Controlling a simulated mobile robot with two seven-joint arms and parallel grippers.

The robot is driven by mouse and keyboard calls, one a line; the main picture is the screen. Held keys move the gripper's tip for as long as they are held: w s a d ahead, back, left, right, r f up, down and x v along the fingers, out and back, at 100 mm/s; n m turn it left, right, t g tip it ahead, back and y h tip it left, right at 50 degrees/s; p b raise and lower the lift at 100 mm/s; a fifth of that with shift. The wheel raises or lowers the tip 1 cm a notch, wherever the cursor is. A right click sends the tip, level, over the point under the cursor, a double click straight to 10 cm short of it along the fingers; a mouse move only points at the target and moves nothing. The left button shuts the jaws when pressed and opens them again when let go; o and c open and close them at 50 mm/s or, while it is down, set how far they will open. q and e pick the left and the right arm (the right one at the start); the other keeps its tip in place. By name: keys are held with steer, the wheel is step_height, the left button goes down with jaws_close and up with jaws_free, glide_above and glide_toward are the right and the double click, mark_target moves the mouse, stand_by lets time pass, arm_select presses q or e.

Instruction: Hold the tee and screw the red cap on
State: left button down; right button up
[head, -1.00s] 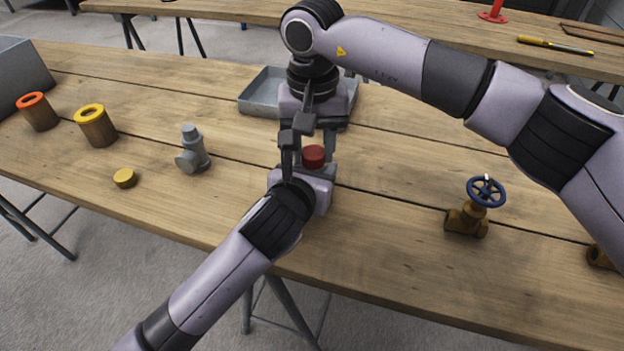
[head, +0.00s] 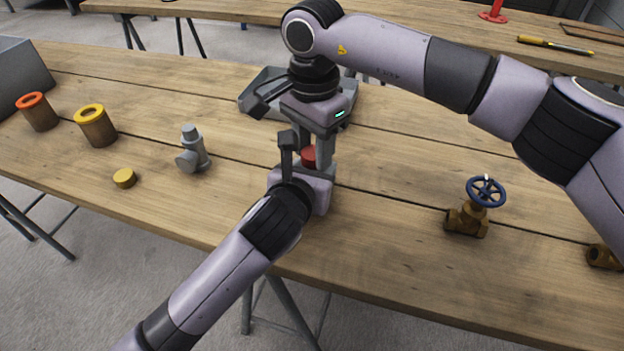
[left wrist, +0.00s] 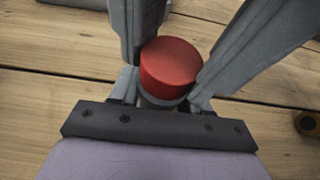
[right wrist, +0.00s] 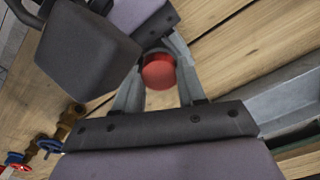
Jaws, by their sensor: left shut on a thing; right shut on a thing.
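The red cap (head: 308,157) sits on top of a grey tee, between the fingers of my right gripper (head: 313,160), which comes down from above and is shut on it. The cap shows between those fingers in the right wrist view (right wrist: 158,72) and left wrist view (left wrist: 170,66). My left gripper (head: 308,180) is low over the table and shut on the tee, of which only a grey band (left wrist: 160,102) shows under the cap. The tee is otherwise hidden by the grippers. How far the cap is threaded cannot be seen.
A grey tray (head: 262,88) lies behind my right gripper. A brass valve with a blue wheel (head: 468,218) is at right. The table between is clear.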

steer(key=shift+a, duration=0.1)
steer(key=o, duration=1.2)
steer(key=shift+c, duration=0.2)
steer(key=shift+r, duration=2.3)
steer(key=shift+c, duration=0.5)
step_height(320, 180, up, 3)
steer(key=n, duration=0.5)
steer(key=shift+r, duration=0.2)
